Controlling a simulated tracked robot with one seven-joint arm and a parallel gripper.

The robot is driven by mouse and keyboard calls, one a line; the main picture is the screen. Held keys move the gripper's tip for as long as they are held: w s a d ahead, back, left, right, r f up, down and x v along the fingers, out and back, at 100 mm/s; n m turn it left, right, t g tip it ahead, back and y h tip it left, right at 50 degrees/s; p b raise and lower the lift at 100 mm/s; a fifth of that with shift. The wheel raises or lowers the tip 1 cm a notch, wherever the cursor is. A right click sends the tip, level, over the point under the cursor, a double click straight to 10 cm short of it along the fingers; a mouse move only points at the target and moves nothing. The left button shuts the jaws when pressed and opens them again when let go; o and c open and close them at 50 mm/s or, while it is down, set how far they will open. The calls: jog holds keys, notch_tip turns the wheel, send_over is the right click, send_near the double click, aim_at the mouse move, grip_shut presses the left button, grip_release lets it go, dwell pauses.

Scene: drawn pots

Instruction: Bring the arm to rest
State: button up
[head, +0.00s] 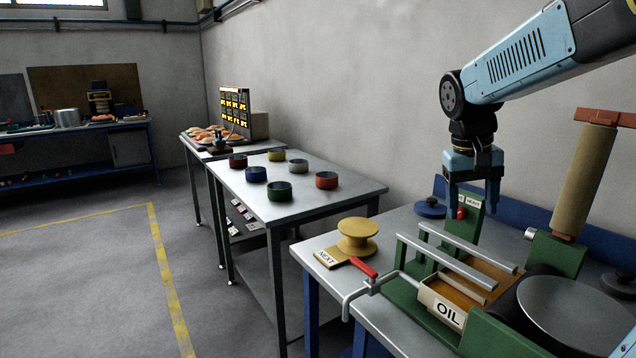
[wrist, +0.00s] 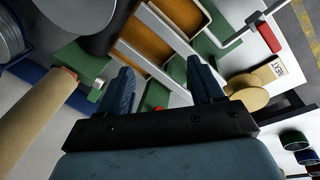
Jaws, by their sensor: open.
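My gripper (head: 472,200) hangs from the blue arm, fingers pointing down, over the back of the workbench at the right. It is open and nothing shows between its fingers. In the head view it overlaps a green upright block (head: 469,222) with a red knob; I cannot tell whether they touch. The wrist view shows my two blue fingers (wrist: 160,85) spread apart, with the green machine's rails (wrist: 165,38) beyond them.
A green machine with an OIL tray (head: 446,308), a red-handled crank (head: 363,267) and a tan roller (head: 583,180) fills the workbench. A yellow spool (head: 357,236) stands at its left corner. Several coloured pots stand on the metal table (head: 300,205) further left.

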jog(key=s+a+t+y, duration=0.1)
jog(key=s+a+t, duration=0.1)
jog(key=s, duration=0.4)
jog(key=s+a+f+n+t+y, duration=0.1)
jog(key=s+a+t, duration=0.2)
jog(key=s, duration=0.4)
jog(key=shift+s+a, duration=0.15)
jog(key=shift+a, duration=0.25)
